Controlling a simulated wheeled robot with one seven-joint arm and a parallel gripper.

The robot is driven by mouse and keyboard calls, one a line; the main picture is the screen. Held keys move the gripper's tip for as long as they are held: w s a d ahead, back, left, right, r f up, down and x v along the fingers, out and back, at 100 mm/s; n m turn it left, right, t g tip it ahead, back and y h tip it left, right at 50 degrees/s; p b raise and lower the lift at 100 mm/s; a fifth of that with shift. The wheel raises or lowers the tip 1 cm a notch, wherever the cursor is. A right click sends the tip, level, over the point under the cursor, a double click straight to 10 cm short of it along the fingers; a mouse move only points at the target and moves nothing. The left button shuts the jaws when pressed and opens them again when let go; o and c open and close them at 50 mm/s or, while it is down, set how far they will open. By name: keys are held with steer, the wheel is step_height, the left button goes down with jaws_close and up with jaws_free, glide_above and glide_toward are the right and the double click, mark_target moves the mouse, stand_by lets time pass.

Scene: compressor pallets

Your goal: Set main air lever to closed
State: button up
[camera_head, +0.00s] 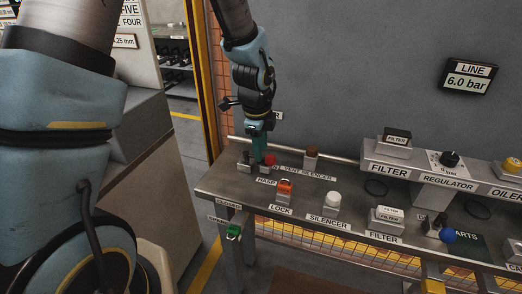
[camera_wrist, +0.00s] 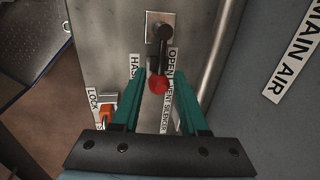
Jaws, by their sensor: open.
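The main air lever has a black handle with a red knob (camera_wrist: 158,84), mounted on a light plate (camera_wrist: 153,18) on the bench. In the wrist view the handle runs from its pivot down toward me, with the knob beside the OPEN label (camera_wrist: 171,65). The knob also shows in the head view (camera_head: 270,160). My gripper (camera_wrist: 158,78) is open, its two green fingers on either side of the knob with gaps visible. In the head view my gripper (camera_head: 259,153) points down at the back left of the bench, partly hiding the lever.
The metal bench (camera_head: 247,196) carries an orange lock piece (camera_head: 286,187), a white silencer (camera_head: 333,201), and a filter block (camera_head: 387,217). A raised shelf with a regulator (camera_head: 450,159) stands at right. The grey wall is close behind. A green piece (camera_head: 233,232) hangs at the front edge.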

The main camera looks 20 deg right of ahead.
steer(key=shift+w+d+f, duration=0.1)
steer(key=shift+w+f, duration=0.1)
steer(key=shift+f, duration=0.75)
jaws_close()
stand_by(0.8)
